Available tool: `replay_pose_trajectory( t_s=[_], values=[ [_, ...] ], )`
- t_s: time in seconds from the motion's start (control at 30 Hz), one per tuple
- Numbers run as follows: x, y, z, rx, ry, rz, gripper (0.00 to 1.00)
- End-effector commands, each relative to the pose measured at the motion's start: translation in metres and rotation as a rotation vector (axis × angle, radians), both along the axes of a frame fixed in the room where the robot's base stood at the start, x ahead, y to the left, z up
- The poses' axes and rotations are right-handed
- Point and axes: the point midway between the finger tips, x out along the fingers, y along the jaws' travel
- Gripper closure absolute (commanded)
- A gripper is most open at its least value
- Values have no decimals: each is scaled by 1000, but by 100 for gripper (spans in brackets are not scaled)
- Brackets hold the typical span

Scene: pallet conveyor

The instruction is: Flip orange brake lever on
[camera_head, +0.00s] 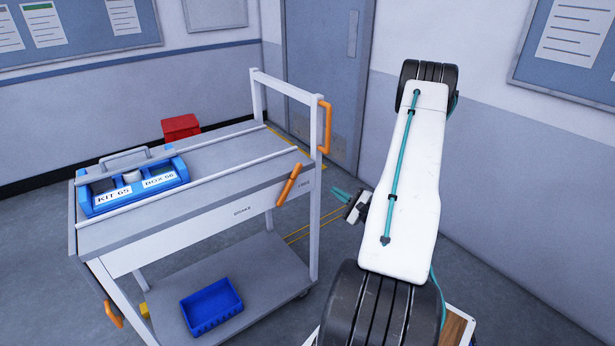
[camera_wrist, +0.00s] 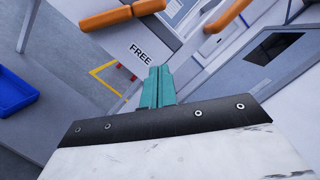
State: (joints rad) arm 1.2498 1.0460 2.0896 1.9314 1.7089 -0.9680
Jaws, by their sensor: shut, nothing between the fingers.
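The orange brake lever (camera_head: 289,185) is on the front side of the grey cart (camera_head: 190,232), near its right end. It slants, its upper end leaning right. A "BRAKE" label (camera_head: 242,210) lies to its left, and a small label lies by its right side. My gripper (camera_head: 341,193) has teal fingers, shut and empty, to the right of the lever and apart from it. In the wrist view the closed fingers (camera_wrist: 157,87) point toward the "FREE" label (camera_wrist: 151,59). An orange piece that looks like the lever (camera_wrist: 122,13) is at the top, partly cut off.
An orange handle (camera_head: 325,127) is on the cart's right post, above the lever. A blue kit carrier (camera_head: 130,190) sits on the cart top; a blue bin (camera_head: 211,306) is on the lower shelf. A red box (camera_head: 180,127) stands behind. A wall is on the right.

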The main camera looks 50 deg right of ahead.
Motion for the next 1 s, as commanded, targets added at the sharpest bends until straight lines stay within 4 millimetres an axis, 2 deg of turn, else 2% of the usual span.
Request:
replay_pose_trajectory(
  t_s=[0.37, 0.47, 0.87, 1.0],
  values=[
    [7, 1, 2, -2, 1, 6, 100],
    [21, 1, 3, -3, 1, 7, 100],
    [103, -1, 15, -1, 0, 9, 100],
    [105, 16, 29, -1, 1, 6, 100]
  ],
)
